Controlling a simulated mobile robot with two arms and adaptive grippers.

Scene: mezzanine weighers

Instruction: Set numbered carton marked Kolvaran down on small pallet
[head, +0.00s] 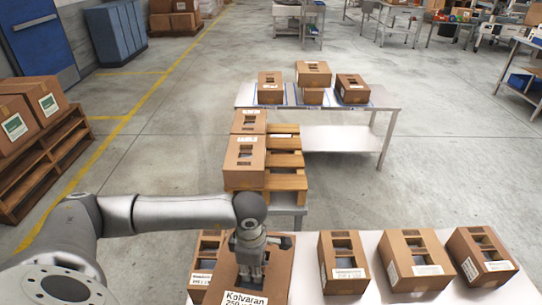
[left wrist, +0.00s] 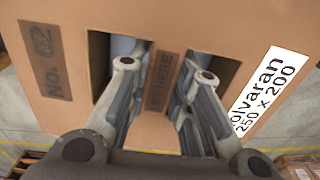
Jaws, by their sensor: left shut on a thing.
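The Kolvaran carton (head: 279,273) is at the bottom of the head view, with a white name label facing front. My left gripper (head: 251,268) is above it and shut on its top. In the left wrist view, the fingers (left wrist: 160,95) reach into two openings of the carton (left wrist: 210,28), on either side of a cardboard strip. A dark number patch and the white label show there. The small wooden pallet (head: 287,181) lies on a low stand beyond. Cartons (head: 244,158) occupy its left side; slats on its right are bare. The carton's underside is hidden. My right gripper is not in view.
A near table (head: 385,293) holds several cartons (head: 343,262) in a row to the right, and one (head: 206,255) at left. A farther table (head: 384,97) bears more cartons. Stacked boxes (head: 31,112) stand on a pallet at left.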

